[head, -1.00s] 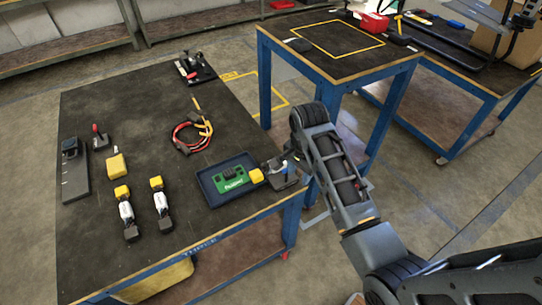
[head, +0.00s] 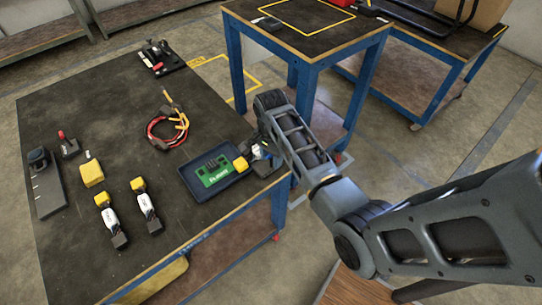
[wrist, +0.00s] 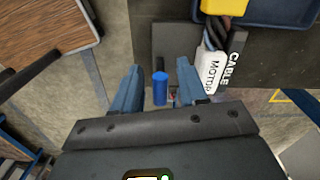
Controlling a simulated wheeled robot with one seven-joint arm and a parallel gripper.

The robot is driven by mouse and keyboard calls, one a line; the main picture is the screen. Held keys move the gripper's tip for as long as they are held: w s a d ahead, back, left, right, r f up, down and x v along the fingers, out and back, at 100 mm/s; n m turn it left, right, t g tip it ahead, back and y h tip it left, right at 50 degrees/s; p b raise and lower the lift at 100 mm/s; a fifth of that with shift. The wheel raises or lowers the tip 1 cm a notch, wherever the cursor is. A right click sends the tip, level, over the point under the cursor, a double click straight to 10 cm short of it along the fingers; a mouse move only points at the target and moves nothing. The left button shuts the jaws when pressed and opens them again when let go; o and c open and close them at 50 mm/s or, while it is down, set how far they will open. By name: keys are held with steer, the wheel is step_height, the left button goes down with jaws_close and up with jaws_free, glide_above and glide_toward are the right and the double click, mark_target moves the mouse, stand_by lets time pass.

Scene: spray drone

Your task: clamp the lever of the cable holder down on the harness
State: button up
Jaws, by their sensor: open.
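The cable holder is a dark grey plate (wrist: 172,45) at the table edge, with a blue lever (wrist: 160,88). In the wrist view the lever stands between the two spread fingers of my gripper (wrist: 157,90), with gaps visible on both sides. The harness has a yellow plug (wrist: 225,6), dark cables and a white sleeve (wrist: 212,70) marked MOTOR CABLE, beside the lever. In the head view the yellow plug (head: 240,163) lies at the tray's right edge, and my arm partly hides the holder (head: 263,168). I cannot tell whether the lever touches the harness.
A blue tray (head: 203,197) with a green board (head: 214,171) is left of the holder. A red and orange cable coil (head: 165,130) and two yellow-topped packs (head: 108,217) lie on the dark table (head: 105,120). A second blue-legged table (head: 315,40) stands behind my arm.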

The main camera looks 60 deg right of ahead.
steer(key=shift+c, duration=0.3)
jaws_close()
steer(key=shift+w+d+g, duration=0.1)
steer(key=shift+w+g, duration=0.15)
steer(key=shift+g, duration=0.25)
steer(key=shift+w+d+f+g+y, duration=0.15)
steer(key=shift+w+g+y, duration=0.15)
steer(key=shift+g, duration=0.4)
steer(key=shift+w+f+g+y+b, duration=0.25)
steer(key=shift+w+g+y+b, duration=0.1)
steer(key=shift+g+b, duration=0.45)
steer(key=shift+r+g, duration=0.1)
steer(key=shift+g, duration=0.2)
steer(key=shift+o, duration=0.3)
jaws_free()
steer(key=shift+w, duration=0.1)
